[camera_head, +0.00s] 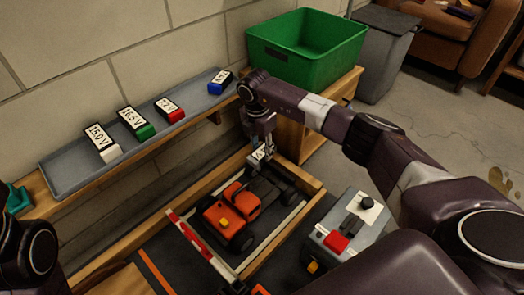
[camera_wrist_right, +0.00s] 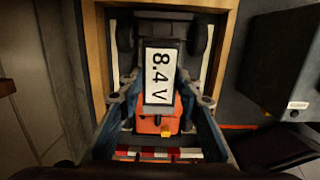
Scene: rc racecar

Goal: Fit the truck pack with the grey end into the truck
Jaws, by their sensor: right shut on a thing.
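The orange truck (camera_head: 222,217) with black wheels sits in a wooden-edged bay on the floor side of the wall shelf. My right gripper (camera_head: 264,150) is shut on a pack (camera_head: 257,157) above the rear part of the truck. In the right wrist view the pack (camera_wrist_right: 160,75) shows a white label reading 8.4 V, between the two fingers. The truck's orange body (camera_wrist_right: 158,118) shows beyond it. Its end colour looks grey, but is mostly hidden. I cannot tell whether the pack touches the truck. The left gripper is out of view.
A grey tray (camera_head: 75,178) on the shelf holds packs with white (camera_head: 110,153), green (camera_head: 145,132), red (camera_head: 175,115) and blue (camera_head: 215,88) ends. A green bin (camera_head: 290,60) stands behind. A grey box with a red button (camera_head: 336,242) stands right of the truck.

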